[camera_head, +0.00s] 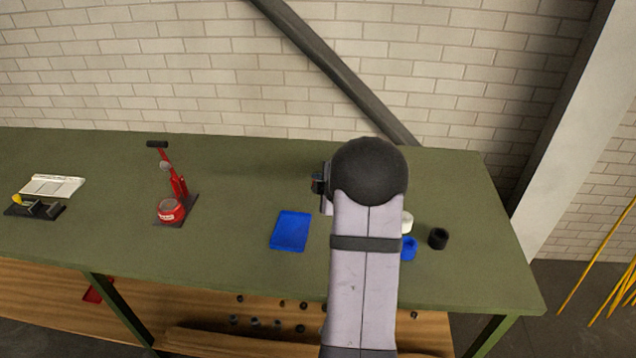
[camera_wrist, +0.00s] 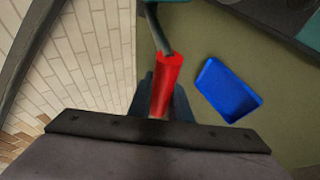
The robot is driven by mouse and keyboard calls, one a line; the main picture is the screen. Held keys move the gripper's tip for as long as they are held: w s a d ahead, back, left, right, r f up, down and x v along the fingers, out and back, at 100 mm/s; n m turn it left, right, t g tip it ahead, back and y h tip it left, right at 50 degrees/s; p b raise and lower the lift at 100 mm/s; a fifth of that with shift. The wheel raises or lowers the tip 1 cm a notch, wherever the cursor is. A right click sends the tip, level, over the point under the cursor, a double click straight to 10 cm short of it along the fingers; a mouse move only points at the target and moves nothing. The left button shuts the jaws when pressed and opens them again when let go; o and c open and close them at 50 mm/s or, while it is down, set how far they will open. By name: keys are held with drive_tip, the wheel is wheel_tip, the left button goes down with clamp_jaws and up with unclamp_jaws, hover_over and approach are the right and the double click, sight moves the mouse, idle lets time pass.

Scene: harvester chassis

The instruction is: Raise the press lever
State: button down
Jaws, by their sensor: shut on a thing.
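The red press (camera_head: 171,210) stands on a dark base plate on the green bench, left of centre in the head view. Its red lever (camera_head: 166,167) leans up and back, ending in a black crossbar grip (camera_head: 157,144). My gripper (camera_wrist: 161,95) is shut on a red cylindrical handle (camera_wrist: 167,75) with a dark grey rod running from its far end. In the head view my arm mostly hides the gripper, and the held thing cannot be made out. The arm's end is well to the right of the press, with a gap between them.
A blue tray (camera_head: 291,231) lies between the press and my arm; it also shows in the wrist view (camera_wrist: 229,90). White, blue and black (camera_head: 438,238) round parts sit to the right. A dark fixture (camera_head: 36,208) and white plate (camera_head: 52,186) lie far left. A brick wall stands behind.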

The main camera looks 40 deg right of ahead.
drive_tip(key=shift+a+r, duration=0.1)
drive_tip(key=c, duration=1.9)
unclamp_jaws()
drive_tip(key=shift+o, duration=1.3)
drive_tip(key=shift+s+a+r, duration=0.15)
drive_tip(key=shift+s+a, duration=0.05)
drive_tip(key=b+v, duration=0.1)
drive_tip(key=v, duration=0.6)
drive_tip(key=shift+s, duration=0.15)
